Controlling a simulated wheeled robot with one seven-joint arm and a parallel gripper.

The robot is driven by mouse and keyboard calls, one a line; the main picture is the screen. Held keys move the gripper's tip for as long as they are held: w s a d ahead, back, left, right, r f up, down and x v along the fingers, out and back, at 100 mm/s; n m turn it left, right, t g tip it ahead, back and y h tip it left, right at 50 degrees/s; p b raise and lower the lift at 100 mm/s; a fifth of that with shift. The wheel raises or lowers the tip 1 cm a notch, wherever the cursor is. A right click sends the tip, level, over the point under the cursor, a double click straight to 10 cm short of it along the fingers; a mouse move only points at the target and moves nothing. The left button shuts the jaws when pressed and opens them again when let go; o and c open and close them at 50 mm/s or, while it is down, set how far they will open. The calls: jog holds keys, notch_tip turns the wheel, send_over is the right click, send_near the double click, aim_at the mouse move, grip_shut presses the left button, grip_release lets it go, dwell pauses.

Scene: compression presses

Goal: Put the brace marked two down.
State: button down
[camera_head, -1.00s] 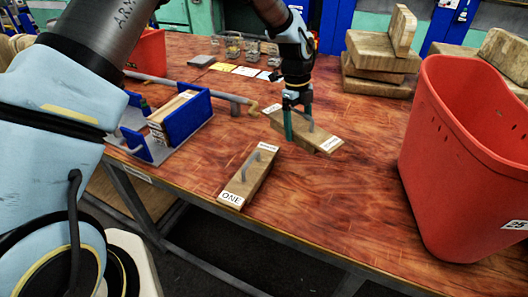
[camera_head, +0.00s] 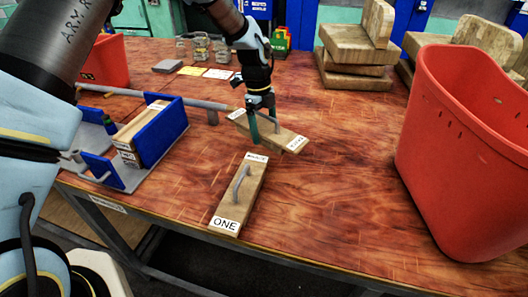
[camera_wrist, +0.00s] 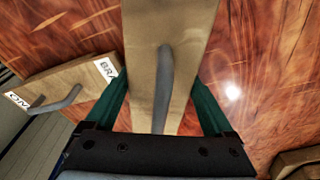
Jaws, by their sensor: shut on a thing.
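My gripper (camera_head: 264,134) is shut on a wooden brace (camera_head: 287,137), its green fingers on either side of the board. The wrist view shows this brace (camera_wrist: 190,30) between the fingers, with its grey handle running up the middle. It has white labels at both ends, too small to read surely. It lies level at or just above the table; I cannot tell whether it touches. A second brace (camera_head: 248,198), marked ONE, lies on the table nearer the front edge. Part of it shows at the left in the wrist view (camera_wrist: 65,85), apart from the held brace.
A blue rack (camera_head: 163,133) with boards stands left, near a long grey pipe (camera_head: 170,101). A large red bin (camera_head: 450,150) is at right. Stacked wooden blocks (camera_head: 355,50) stand at the back. The red-brown table (camera_head: 340,190) is clear between the braces and the bin.

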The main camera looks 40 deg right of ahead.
aim_at(264, 151)
jog(key=shift+f+b, duration=1.3)
jog(key=shift+f, duration=1.3)
jog(key=shift+f, duration=0.15)
grip_release()
jog(key=r+b, duration=0.1)
jog(key=r, duration=0.3)
jog(key=w+r+b, duration=0.1)
jog(key=r, duration=0.2)
jog(key=r+b, duration=0.1)
jog(key=r, duration=0.3)
jog(key=shift+w+a+r, duration=0.15)
jog(key=shift+w+r, duration=0.2)
jog(key=shift+r, duration=0.25)
